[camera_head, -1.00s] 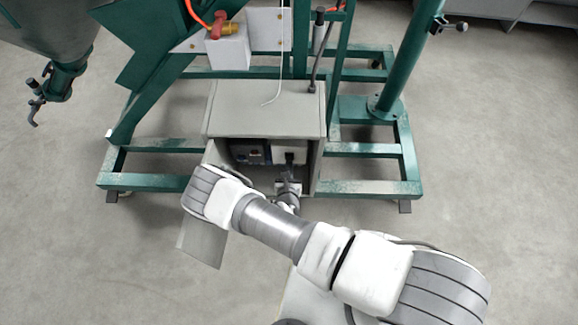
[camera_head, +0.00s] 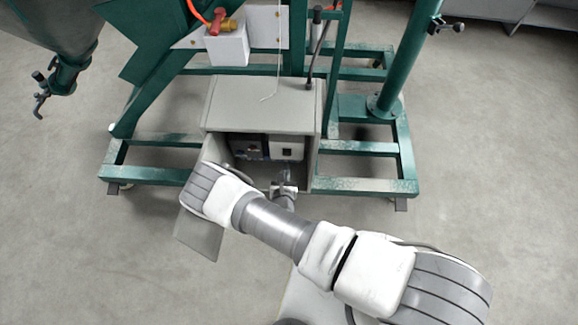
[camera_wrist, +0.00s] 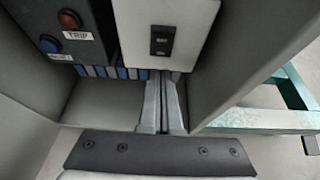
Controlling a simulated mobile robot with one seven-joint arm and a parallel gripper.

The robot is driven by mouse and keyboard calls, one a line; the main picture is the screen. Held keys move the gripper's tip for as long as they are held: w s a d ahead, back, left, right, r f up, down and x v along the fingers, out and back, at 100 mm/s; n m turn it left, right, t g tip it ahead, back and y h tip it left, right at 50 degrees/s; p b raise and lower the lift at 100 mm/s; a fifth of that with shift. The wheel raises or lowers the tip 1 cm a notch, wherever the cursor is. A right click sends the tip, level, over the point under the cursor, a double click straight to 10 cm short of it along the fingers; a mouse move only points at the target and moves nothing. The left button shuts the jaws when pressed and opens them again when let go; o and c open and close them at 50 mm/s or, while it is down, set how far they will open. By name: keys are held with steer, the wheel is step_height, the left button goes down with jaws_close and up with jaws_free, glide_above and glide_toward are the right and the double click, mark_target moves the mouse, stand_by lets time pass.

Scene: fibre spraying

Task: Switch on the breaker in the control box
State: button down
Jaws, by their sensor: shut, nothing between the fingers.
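The grey control box (camera_head: 262,107) stands open-fronted on the green frame, its door (camera_head: 200,238) swung open at the left. Inside at the right is the breaker, a black switch (camera_wrist: 160,40) on a white panel (camera_wrist: 185,20); it also shows small in the head view (camera_head: 287,152). I cannot tell whether its lever is on or off. My gripper (camera_wrist: 164,78) is shut and empty. Its fingertips are just below the white panel in the wrist view, apart from the black switch. In the head view my gripper (camera_head: 286,172) is at the box opening, below the breaker.
Left of the breaker is a dark panel with an orange lamp (camera_wrist: 69,19) labelled TRIP, a blue button (camera_wrist: 49,43) and blue terminals (camera_wrist: 112,72) beneath. The box's right wall (camera_wrist: 235,60) is close beside my fingers. The green frame (camera_head: 365,187) surrounds the box.

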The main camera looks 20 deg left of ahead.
steer(key=s+d+r+p, duration=0.1)
steer(key=s+d+p, duration=0.1)
steer(key=s, duration=0.8)
steer(key=shift+s+d+p, duration=0.25)
steer(key=shift+s+p, duration=0.1)
steer(key=shift+p, duration=0.05)
